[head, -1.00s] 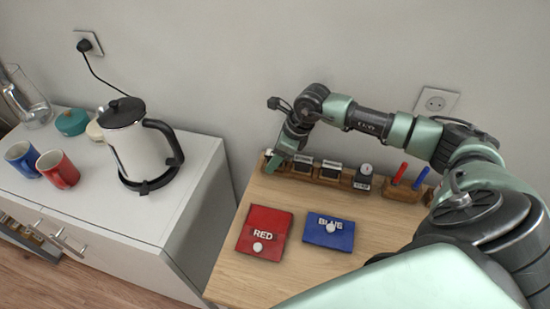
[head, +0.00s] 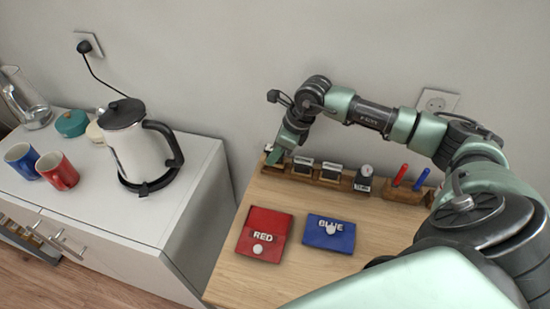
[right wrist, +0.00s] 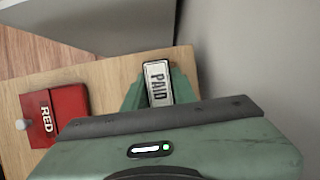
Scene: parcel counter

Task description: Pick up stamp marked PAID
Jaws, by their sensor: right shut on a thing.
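The stamp marked PAID (right wrist: 157,83) shows in the right wrist view, its white label with black letters facing the camera. My right gripper (right wrist: 158,88) is shut on it, with a green finger on each side of it. In the head view my right gripper (head: 275,156) is at the left end of the wooden stamp rack (head: 329,182), and its fingers mostly hide the stamp. I cannot tell whether the stamp is clear of the rack. My left gripper is not in view.
More stamps (head: 331,170) stand in the rack to the right, beside a block with red and blue pens (head: 400,175). A kettle (head: 140,150) and mugs stand on the left cabinet.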

